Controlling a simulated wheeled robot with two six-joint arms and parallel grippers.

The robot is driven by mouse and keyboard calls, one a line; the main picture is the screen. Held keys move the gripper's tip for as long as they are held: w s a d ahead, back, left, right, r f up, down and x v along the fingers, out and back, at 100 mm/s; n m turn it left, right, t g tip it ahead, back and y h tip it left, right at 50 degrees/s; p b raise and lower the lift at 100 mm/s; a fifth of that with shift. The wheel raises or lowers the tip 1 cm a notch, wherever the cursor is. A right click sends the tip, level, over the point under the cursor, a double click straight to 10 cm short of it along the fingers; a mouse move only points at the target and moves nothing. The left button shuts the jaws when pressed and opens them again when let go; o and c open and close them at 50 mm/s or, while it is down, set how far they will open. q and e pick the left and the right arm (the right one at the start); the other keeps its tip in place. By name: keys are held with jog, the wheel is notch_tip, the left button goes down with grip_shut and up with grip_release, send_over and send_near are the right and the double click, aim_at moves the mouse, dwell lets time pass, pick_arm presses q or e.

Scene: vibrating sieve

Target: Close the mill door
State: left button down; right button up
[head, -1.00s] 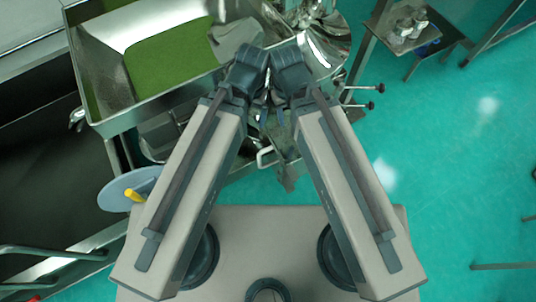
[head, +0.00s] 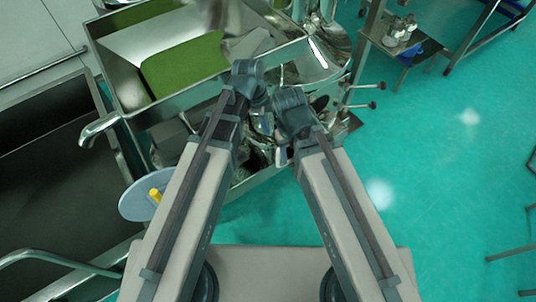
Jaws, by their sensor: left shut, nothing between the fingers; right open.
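The shiny steel machine, with a curved metal part (head: 328,52), stands ahead of me at the top centre. I cannot tell for certain which of its parts is the mill door. Two rods with dark knobs (head: 370,105) stick out of its right side. My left gripper (head: 264,122) is shut and empty, in front of the machine. My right gripper (head: 281,154) is open, just below and right of it. Both are partly hidden by my wrists, and I cannot tell whether either touches the machine.
A steel tray (head: 122,72) with a green layer (head: 183,66) stands at the upper left, with a spout on its near side. A dark bin (head: 50,165) and a pale blue disc (head: 138,200) are at left. A small table (head: 385,42) is at upper right.

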jog(key=shift+f, duration=0.15)
notch_tip(320, 180, down, 10)
jog(key=b, duration=0.9)
jog(key=shift+b, duration=0.4)
jog(key=shift+r, duration=0.2)
